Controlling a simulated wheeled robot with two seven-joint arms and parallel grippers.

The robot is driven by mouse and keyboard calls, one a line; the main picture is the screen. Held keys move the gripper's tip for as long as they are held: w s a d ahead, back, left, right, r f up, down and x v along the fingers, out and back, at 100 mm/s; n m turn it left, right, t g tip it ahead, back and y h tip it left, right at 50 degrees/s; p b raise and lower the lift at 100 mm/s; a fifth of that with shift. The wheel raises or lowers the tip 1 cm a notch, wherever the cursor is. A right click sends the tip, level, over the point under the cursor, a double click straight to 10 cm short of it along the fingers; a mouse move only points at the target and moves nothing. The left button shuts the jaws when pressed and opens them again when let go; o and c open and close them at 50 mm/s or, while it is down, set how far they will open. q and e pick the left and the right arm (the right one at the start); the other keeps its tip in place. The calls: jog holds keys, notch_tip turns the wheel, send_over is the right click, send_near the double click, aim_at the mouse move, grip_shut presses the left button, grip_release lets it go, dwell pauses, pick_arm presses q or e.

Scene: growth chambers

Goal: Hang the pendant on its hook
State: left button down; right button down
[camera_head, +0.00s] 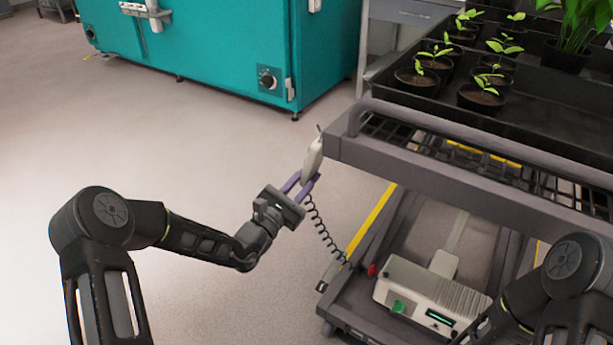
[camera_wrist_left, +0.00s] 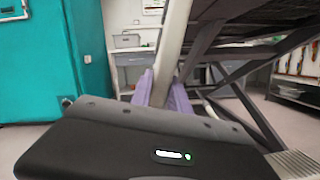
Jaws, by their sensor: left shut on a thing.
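The pendant (camera_head: 312,160) is a pale grey handset with a dark coiled cord (camera_head: 322,228) hanging down towards the lower part of the cart. My left gripper (camera_head: 301,184), with purple fingers, is shut on its lower part and holds it nearly upright, tilted slightly, beside the left corner of the cart (camera_head: 345,150). In the left wrist view the pendant (camera_wrist_left: 175,42) rises between the purple fingers, close to the cart frame. I cannot make out the hook clearly. My right arm shows at the lower right, but its gripper is not visible.
The cart carries black trays of potted seedlings (camera_head: 480,96). A white box with a green knob (camera_head: 420,292) sits on its lower shelf. A teal cabinet (camera_head: 215,45) stands at the back. The floor to the left is clear.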

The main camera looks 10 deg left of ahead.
pick_arm(q)
jog(key=shift+f, duration=0.25)
jog(key=c, duration=1.2)
grip_release()
jog(key=shift+o, duration=0.4)
jog(key=shift+o, duration=1)
jog(key=shift+s+a, duration=0.1)
jog(key=shift+p+v, duration=0.6)
jog(key=shift+v, duration=1.75)
jog(key=shift+p+v, duration=0.45)
jog(key=shift+v, duration=2.1)
